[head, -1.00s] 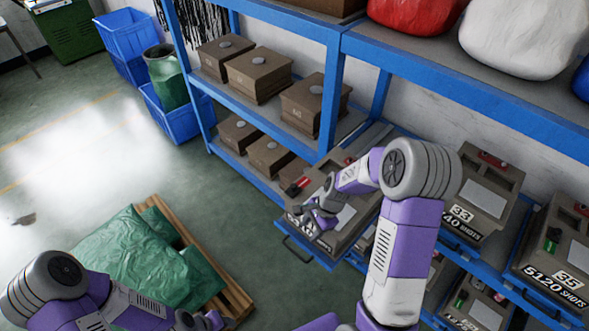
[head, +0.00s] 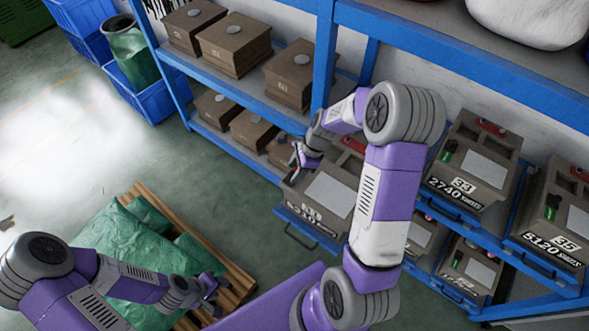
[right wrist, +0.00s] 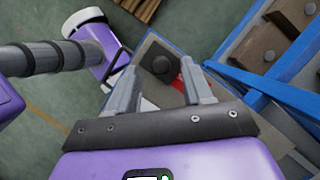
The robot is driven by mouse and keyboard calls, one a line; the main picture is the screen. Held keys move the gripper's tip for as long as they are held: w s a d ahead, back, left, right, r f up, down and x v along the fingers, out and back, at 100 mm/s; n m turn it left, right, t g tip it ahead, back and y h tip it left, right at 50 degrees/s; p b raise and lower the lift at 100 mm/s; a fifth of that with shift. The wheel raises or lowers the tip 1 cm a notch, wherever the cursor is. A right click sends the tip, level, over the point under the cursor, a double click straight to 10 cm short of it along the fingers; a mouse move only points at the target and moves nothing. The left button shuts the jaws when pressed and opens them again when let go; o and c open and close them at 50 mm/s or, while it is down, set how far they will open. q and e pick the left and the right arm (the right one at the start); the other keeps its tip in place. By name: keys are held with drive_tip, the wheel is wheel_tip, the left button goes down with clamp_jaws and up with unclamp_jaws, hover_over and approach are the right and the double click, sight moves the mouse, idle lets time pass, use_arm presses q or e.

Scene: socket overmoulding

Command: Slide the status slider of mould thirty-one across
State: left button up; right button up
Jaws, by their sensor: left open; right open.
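Mould thirty-one (head: 328,196) is a brown-grey block on a pulled-out blue drawer, with a pale plate on top and a "5310" shots label on its front. My right gripper (head: 298,158) is open at the mould's left edge and largely covers the status slider there. Only a sliver of red shows below the fingers. In the right wrist view the open fingers (right wrist: 158,88) straddle a red piece (right wrist: 179,83), closer to the right finger; I cannot tell if they touch it.
Mould 33 (head: 474,175) and mould 35 (head: 560,200) stand to the right, each with a green slider. Blue rack posts (head: 325,60) and brown boxes (head: 235,42) are behind. A pallet with green sacks (head: 140,240) lies on the floor at left.

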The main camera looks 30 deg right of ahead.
drive_tip(key=shift+a+f, duration=0.15)
drive_tip(key=shift+f, duration=0.3)
drive_tip(key=shift+c, duration=0.3)
drive_tip(key=shift+w, duration=0.1)
clamp_jaws()
